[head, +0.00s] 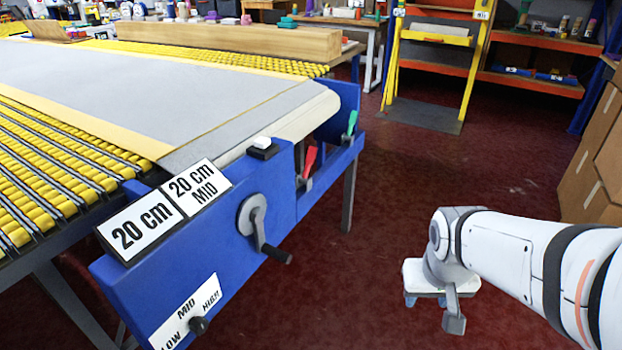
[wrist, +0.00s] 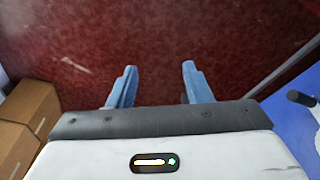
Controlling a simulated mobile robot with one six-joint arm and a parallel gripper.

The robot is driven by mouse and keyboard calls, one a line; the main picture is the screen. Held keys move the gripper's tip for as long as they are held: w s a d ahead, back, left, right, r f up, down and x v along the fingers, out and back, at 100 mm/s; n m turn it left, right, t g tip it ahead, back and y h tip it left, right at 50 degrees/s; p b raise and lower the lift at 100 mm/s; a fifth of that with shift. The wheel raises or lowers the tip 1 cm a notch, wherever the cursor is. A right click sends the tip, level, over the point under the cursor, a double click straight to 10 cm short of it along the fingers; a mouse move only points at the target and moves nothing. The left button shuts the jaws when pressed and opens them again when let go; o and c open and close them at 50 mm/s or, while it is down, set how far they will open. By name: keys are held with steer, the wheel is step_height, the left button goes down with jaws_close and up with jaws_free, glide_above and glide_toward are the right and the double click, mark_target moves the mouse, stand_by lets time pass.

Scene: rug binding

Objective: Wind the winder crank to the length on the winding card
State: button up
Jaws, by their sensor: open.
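The winder crank (head: 252,215) is a grey hub and arm on the blue side panel, its black handle (head: 276,254) pointing out at the lower right. A white card (head: 202,187) reading "20 CM MID" stands on top of the panel, beside a larger sign (head: 140,226) reading "20 CM". A knob (head: 198,325) sits at a LOW, MID, HIGH label below. My gripper (head: 425,301) is apart from the crank, to its right, over the floor. In the wrist view its two blue fingers (wrist: 159,70) are spread and empty. A dark handle (wrist: 301,98) shows at that view's right edge.
A red lever (head: 309,160) and a green lever (head: 351,123) stick up at the panel's right end. Grey material (head: 225,100) lies on the table among yellow rollers (head: 60,165). Cardboard boxes (head: 598,155) stand at the right. The dark red floor between is clear.

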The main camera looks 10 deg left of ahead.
steer(key=w+a+f+n+t+y+b, duration=0.1)
steer(key=w+a+f+n+t, duration=0.15)
steer(key=w, duration=0.55)
steer(key=w+a+f+n+t+y, duration=0.2)
steer(key=w+a+f+t, duration=0.2)
steer(key=w, duration=0.4)
steer(key=n+g+y+b, duration=0.25)
steer(key=n+y, duration=0.35)
steer(key=y, duration=0.8)
glide_toward(264, 247)
steer(key=shift+w+d+f+p, duration=0.1)
steer(key=shift+d+f+p, duration=0.2)
steer(key=shift+d+f, duration=0.45)
steer(key=shift+a, duration=0.4)
steer(key=b+x, duration=0.2)
steer(key=x, duration=0.5)
steer(key=shift+w+r, duration=0.1)
steer(key=shift+r, duration=0.05)
